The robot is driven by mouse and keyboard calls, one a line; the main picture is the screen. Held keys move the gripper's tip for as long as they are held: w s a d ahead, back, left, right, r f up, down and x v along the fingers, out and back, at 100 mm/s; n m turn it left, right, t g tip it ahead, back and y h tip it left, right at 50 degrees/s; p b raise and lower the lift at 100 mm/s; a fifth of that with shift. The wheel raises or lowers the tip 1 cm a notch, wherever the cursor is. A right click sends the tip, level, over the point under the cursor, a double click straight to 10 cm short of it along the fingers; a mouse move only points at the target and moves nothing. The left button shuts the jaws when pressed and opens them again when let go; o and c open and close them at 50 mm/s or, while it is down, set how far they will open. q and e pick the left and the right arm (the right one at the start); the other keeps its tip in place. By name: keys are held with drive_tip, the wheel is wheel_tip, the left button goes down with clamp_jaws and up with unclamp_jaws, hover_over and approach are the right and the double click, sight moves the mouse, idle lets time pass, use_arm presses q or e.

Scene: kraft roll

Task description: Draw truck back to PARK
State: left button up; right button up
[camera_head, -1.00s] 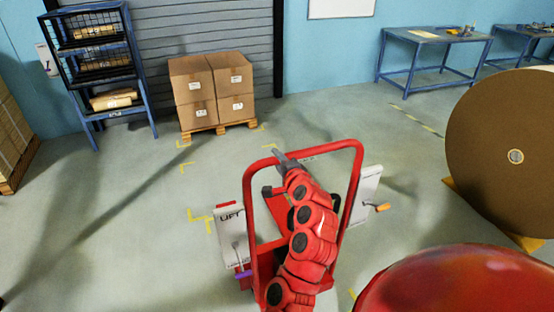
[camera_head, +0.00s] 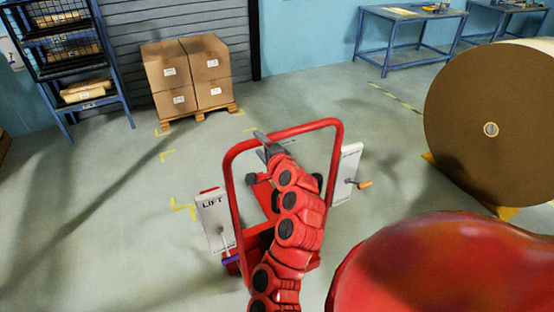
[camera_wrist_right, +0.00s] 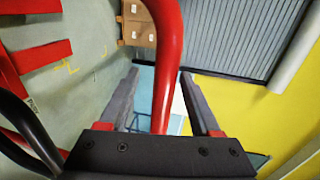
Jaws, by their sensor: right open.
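The red hand truck (camera_head: 229,180) stands in the middle of the head view, with a tall looped handle, a white panel marked LIFT (camera_head: 213,215) on the left and a white panel with an orange-knobbed crank (camera_head: 350,165) on the right. My right gripper (camera_head: 262,141) is at the handle's top bar, near its left corner. In the right wrist view its jaws (camera_wrist_right: 158,80) are open, with the red bar (camera_wrist_right: 168,50) between the fingers. Whether they touch it I cannot tell. My left gripper is out of view. I see no readable PARK label.
A large brown kraft roll (camera_head: 470,100) stands at the right on yellow supports. Boxes (camera_head: 187,75) on a pallet (camera_head: 207,115) stand at the back beside a blue rack (camera_head: 112,90). Yellow corner marks (camera_head: 183,207) lie on the floor. Open floor extends left of the truck.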

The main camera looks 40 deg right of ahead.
drive_tip(key=p+v, duration=1.4)
drive_tip(key=v, duration=0.1)
drive_tip(key=shift+s, duration=0.25)
drive_tip(key=shift+a, duration=0.1)
